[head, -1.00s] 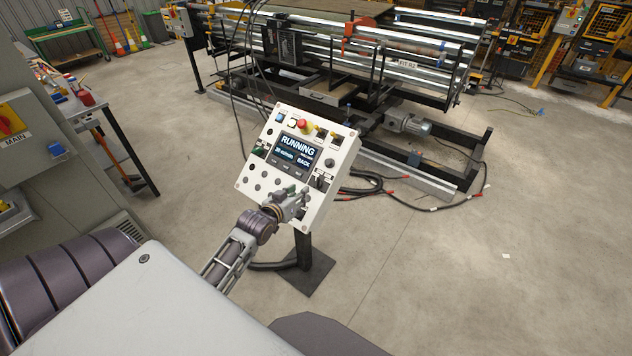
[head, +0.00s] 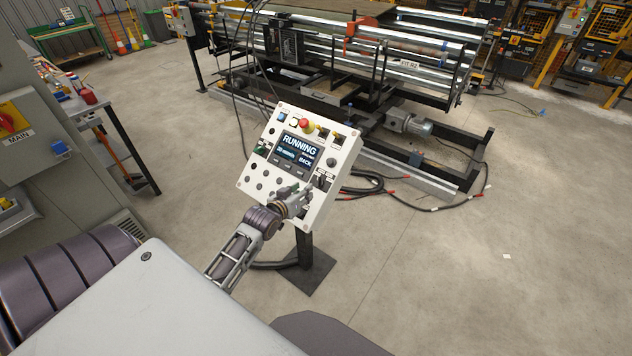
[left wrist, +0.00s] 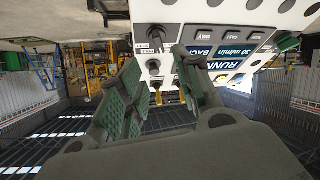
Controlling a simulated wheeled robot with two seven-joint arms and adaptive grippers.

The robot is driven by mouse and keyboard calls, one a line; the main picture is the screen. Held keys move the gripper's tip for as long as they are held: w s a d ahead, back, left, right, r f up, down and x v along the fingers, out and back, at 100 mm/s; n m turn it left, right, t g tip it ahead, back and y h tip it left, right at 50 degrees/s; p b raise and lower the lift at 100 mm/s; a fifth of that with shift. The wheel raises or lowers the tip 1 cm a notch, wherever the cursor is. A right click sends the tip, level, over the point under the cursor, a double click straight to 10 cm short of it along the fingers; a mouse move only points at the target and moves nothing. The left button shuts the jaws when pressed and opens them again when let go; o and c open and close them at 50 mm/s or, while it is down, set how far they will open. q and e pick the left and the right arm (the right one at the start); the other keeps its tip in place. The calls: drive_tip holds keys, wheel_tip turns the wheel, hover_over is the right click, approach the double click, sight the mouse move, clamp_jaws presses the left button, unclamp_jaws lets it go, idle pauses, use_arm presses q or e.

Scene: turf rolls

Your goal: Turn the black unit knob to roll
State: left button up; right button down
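The tilted white control panel (head: 258,172) stands on a black post. Its screen (head: 297,150) reads RUNNING and BACK. The black unit knob (head: 320,181) appears to be the labelled one low on the panel's right side. In the left wrist view, where the panel is upside down, a black knob (left wrist: 157,36) with small labels beside it lies just beyond my fingertips, roughly between them. My left gripper (head: 303,192) is at the panel's lower right; in the wrist view its green-padded fingers (left wrist: 157,57) are apart with nothing between the pads. Contact cannot be told. My right gripper is not in view.
Another black knob (head: 332,162), a red button (head: 307,127) and several other switches are close by on the panel. The roller machine (head: 400,60) stands behind. Dark cables (head: 370,185) lie on the floor. A grey cabinet (head: 35,150) is at the left.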

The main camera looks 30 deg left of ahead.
sight(317, 180)
use_arm(q)
drive_tip(key=shift+p+x, duration=0.4)
drive_tip(key=shift+x, duration=5.5)
drive_tip(key=c, duration=0.7)
